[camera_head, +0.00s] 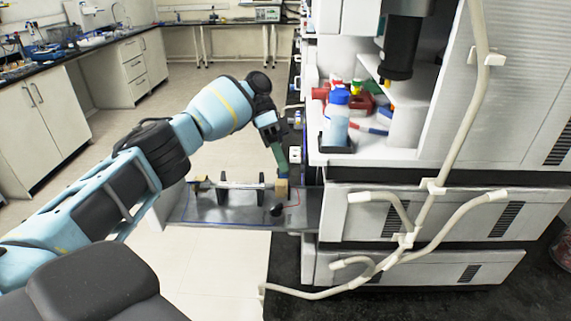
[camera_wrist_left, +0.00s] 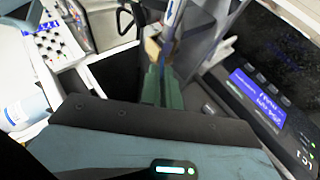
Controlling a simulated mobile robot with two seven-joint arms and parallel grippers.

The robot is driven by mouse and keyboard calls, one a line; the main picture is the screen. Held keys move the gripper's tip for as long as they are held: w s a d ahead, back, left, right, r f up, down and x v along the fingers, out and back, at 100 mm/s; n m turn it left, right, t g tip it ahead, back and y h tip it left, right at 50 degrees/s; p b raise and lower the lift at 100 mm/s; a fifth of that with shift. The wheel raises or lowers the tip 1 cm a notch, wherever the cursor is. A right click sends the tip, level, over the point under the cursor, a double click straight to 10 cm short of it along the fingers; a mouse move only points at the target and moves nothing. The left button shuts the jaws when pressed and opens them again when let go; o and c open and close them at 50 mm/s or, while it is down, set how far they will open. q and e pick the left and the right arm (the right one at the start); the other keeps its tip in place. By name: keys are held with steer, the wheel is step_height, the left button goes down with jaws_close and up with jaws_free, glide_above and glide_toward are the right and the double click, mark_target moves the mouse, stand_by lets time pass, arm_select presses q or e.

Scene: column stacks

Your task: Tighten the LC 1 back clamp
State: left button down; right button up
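A pulled-out tray (camera_head: 235,213) extends to the left from the instrument stack. A thin light column (camera_head: 240,185) lies along it between a left clamp (camera_head: 202,186) and a tan block-like right clamp (camera_head: 281,189), the one closer to the stack. My left gripper (camera_head: 282,168) points down just above the right clamp. In the left wrist view, its green fingers (camera_wrist_left: 162,88) are close together, with a tan block (camera_wrist_left: 153,48) at their tips. Contact and grip are unclear. An LC 1 label (camera_wrist_left: 304,157) is on the black panel at right. My right gripper is not in view.
The instrument stack (camera_head: 430,214) stands right of the tray, with pale tubes (camera_head: 425,210) across its front. A blue-capped bottle (camera_head: 335,122) and other bottles sit on its shelf above. A blue-lit display (camera_wrist_left: 257,95) is right of the fingers. Floor left of the tray is clear.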

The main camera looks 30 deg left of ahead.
arm_select(q)
steer(key=shift+f, duration=0.2)
stand_by(0.3)
steer(key=c, duration=1.6)
jaws_free()
steer(key=shift+r, duration=0.15)
steer(key=shift+r, duration=0.1)
